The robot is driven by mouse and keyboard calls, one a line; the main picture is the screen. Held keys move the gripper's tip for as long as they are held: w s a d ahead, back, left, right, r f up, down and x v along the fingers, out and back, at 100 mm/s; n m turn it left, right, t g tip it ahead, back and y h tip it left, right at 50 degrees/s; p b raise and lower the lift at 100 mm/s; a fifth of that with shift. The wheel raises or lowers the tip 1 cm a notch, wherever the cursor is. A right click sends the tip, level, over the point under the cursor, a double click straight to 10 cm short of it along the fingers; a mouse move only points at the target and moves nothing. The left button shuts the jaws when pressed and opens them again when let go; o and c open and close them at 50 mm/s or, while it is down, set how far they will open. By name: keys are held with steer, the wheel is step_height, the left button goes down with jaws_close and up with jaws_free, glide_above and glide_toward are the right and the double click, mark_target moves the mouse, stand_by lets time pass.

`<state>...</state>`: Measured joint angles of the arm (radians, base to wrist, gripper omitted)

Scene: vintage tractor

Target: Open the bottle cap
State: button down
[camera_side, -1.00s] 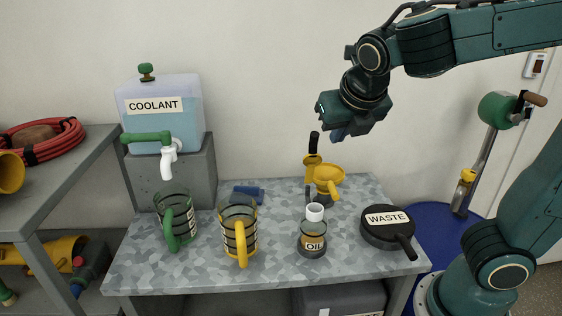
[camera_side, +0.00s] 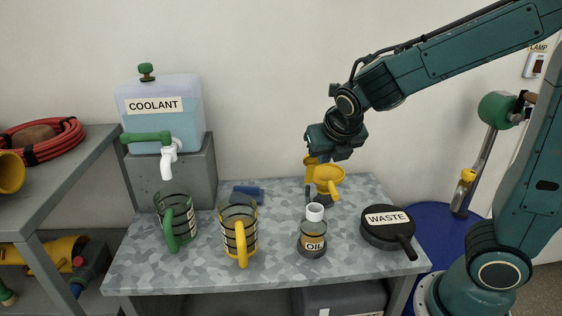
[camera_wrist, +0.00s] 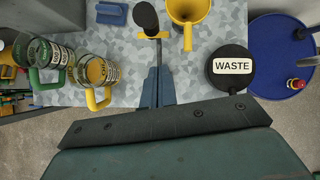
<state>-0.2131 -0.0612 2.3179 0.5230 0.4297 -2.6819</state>
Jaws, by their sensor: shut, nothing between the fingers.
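My gripper (camera_side: 323,157) is shut and empty, pointing down above and behind the bottle, close over the yellow funnel (camera_side: 329,176). The funnel hides part of the fingertips. In the wrist view the fingers (camera_wrist: 159,72) are together, beside the dark-handled yellow tool (camera_wrist: 146,16) and the funnel (camera_wrist: 187,10). I cannot make out the oil bottle in the wrist view.
A round black WASTE pan (camera_side: 388,236) stands right of the bottle. A yellow-handled jug (camera_side: 238,228) and a green-handled jug (camera_side: 176,218) stand left, with a blue block (camera_side: 248,194) behind. The coolant tank (camera_side: 160,115) is at the back left. The bench front is partly clear.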

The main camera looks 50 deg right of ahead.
steer(key=shift+w+d+r, duration=0.35)
steer(key=shift+w+d, duration=0.1)
steer(key=shift+w, duration=0.25)
steer(key=shift+w+d+r, duration=0.35)
steer(key=shift+w+d, duration=0.05)
steer(key=shift+w, duration=0.25)
steer(key=shift+w+d, duration=0.1)
steer(key=shift+w+d+r+g+y, duration=0.3)
steer(key=shift+w+d+g+y, duration=0.1)
steer(key=shift+w+d, duration=0.2)
steer(key=shift+w+d+r+g+y, duration=0.3)
steer(key=shift+w+d+g, duration=0.1)
steer(key=shift+w+d, duration=0.15)
steer(key=shift+w+d+r+g+y, duration=0.15)
steer(key=shift+w+d+g+y, duration=0.65)
steer(key=shift+g+y, duration=0.2)
steer(key=shift+w+d+r+g+y, duration=0.15)
steer(key=shift+w+d+g+y, duration=0.65)
steer(key=shift+g+y, duration=0.2)
steer(key=shift+s+a, duration=0.1)
steer(key=shift+s+a+f, duration=0.35)
steer(key=shift+s+a, duration=0.1)
